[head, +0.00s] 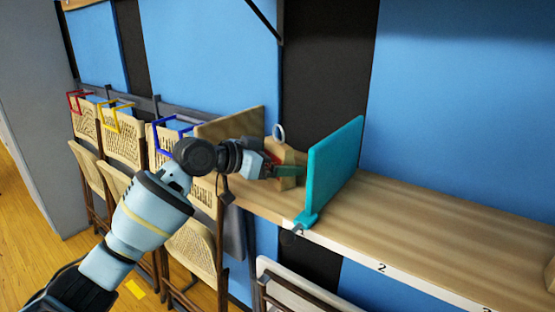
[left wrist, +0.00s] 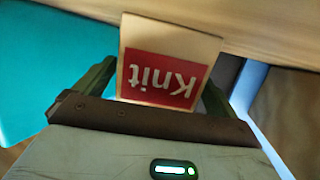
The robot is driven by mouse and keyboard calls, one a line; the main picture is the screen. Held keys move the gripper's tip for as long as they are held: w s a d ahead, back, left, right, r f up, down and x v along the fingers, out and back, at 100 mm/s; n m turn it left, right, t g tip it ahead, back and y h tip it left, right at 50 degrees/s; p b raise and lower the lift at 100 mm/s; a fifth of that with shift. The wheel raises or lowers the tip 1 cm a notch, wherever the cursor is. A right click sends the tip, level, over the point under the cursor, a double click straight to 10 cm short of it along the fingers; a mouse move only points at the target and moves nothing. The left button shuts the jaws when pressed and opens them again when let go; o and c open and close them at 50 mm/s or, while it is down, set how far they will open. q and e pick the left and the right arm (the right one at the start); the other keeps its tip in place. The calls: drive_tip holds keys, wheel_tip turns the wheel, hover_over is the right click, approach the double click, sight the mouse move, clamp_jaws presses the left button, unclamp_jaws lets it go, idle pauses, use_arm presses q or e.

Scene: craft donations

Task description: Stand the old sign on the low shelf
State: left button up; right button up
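A light wooden piece (head: 286,156) with a pale ring on top stands on the shelf between a tan panel and a teal panel. In the left wrist view a cream piece with a red label reading "Knit" (left wrist: 160,75), upside down, is between my fingers; it looks like that same piece. I cannot tell for sure which thing is the old sign. My left gripper (head: 285,170) is at the wooden piece, its dark green fingers apart, one on either side of it. Whether they press on it is unclear. My right gripper is out of view.
The tan panel (head: 230,125) stands behind my wrist. Folding chairs and bags with coloured handles (head: 122,145) are at the left.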

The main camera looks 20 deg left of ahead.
use_arm(q)
drive_tip(key=shift+r, duration=0.15)
drive_tip(key=shift+s+a, duration=0.15)
drive_tip(key=shift+a, duration=0.05)
drive_tip(key=v, duration=1.1)
drive_tip(key=shift+s+a+r, duration=0.1)
drive_tip(key=shift+s+r, duration=0.05)
drive_tip(key=shift+s, duration=0.05)
idle(1.0)
